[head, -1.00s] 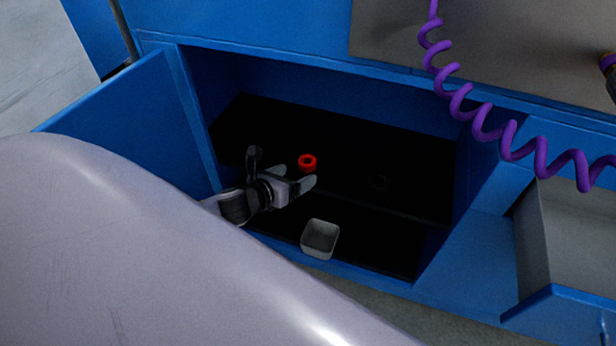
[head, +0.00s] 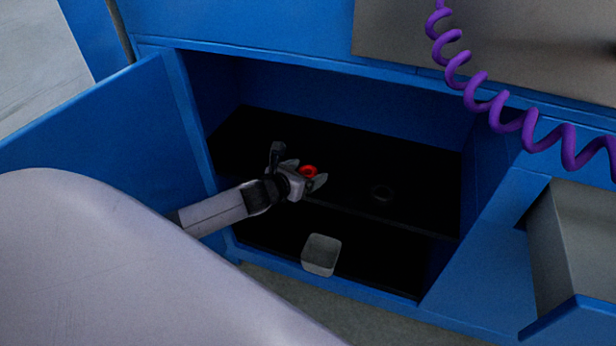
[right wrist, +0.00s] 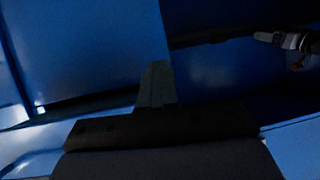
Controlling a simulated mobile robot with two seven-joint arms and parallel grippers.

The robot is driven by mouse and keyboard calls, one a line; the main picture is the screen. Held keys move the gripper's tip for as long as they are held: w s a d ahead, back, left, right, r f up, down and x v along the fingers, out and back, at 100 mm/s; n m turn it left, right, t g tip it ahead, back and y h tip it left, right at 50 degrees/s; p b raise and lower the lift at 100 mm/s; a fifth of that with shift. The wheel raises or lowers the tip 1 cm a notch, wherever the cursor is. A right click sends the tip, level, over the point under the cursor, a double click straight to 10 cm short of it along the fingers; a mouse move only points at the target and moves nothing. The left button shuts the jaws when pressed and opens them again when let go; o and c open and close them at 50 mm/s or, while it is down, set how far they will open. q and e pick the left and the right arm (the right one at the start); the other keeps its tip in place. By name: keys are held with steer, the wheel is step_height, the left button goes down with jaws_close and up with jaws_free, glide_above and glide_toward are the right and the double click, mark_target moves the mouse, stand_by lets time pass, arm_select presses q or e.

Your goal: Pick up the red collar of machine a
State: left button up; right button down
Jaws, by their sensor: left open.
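The red collar (head: 309,170) is a small ring on the dark upper shelf inside the blue cabinet. My left gripper (head: 306,173) reaches in from the left with its jaws open. Its two fingertips are on either side of the collar. Whether they touch it cannot be told. In the right wrist view, my left gripper also shows at the upper right, dim and partly cut off. My right gripper (right wrist: 156,85) shows only in that view, as a dark block of fingers together at the middle, with nothing visible in it.
A small grey bin (head: 321,254) stands lower, at the cabinet's front. The open blue door (head: 110,150) is at the left. A purple coiled hose (head: 500,115) hangs at the upper right.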

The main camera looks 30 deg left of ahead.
arm_select(q)
steer(key=c, duration=1.1)
